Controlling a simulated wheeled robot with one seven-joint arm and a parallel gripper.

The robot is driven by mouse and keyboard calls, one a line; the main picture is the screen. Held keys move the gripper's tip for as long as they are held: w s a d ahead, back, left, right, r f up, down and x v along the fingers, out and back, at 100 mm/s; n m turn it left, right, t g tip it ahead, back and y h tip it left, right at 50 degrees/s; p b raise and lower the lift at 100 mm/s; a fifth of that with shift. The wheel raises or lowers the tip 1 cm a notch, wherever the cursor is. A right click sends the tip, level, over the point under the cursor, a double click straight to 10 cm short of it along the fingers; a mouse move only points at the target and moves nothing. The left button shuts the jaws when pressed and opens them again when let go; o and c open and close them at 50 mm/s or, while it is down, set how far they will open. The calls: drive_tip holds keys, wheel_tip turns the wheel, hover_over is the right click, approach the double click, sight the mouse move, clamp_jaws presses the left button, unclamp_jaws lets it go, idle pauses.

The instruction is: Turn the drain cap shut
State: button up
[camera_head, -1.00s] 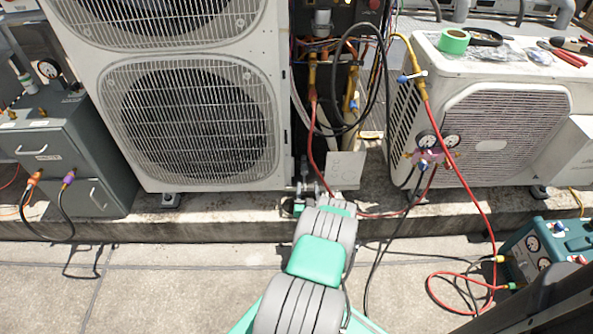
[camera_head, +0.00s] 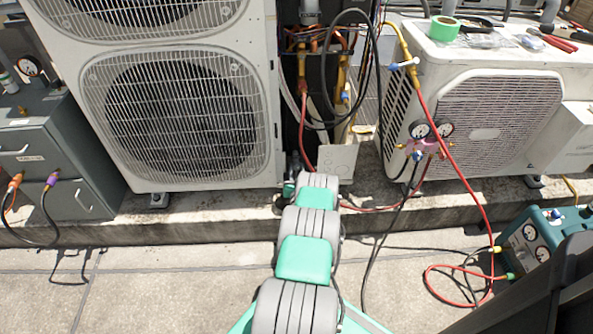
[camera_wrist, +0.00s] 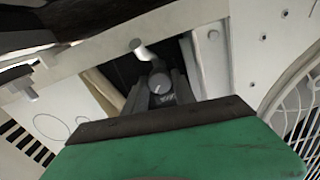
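The drain cap (camera_wrist: 160,84) is a small round grey knob with a pale line across its face, in the middle of the wrist view. My gripper (camera_wrist: 161,88) has its two dark fingers apart, one on each side of the cap. I cannot tell whether the fingers touch it. The green palm with its dark edge fills the bottom of the wrist view and hides what lies below. In the head view my arm reaches the lower right corner of the tall condenser (camera_head: 185,115). There my own arm hides the cap and gripper.
A pale bar (camera_wrist: 100,62) and a light metal pin (camera_wrist: 140,49) lie close beyond the cap. A red hose (camera_head: 455,150) and black hoses hang to the right of my arm. The paving (camera_head: 180,285) in front is mostly clear.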

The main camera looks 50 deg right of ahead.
clamp_jaws()
drive_tip(key=shift+n, duration=1.5)
drive_tip(key=n, duration=0.4)
drive_tip(key=shift+n, duration=0.3)
drive_tip(key=n+b, duration=0.1)
drive_tip(key=n, duration=0.4)
drive_tip(key=n+b, duration=0.1)
drive_tip(key=n, duration=0.4)
drive_tip(key=shift+b, duration=0.3)
drive_tip(key=shift+n, duration=0.3)
drive_tip(key=o, duration=0.5)
unclamp_jaws()
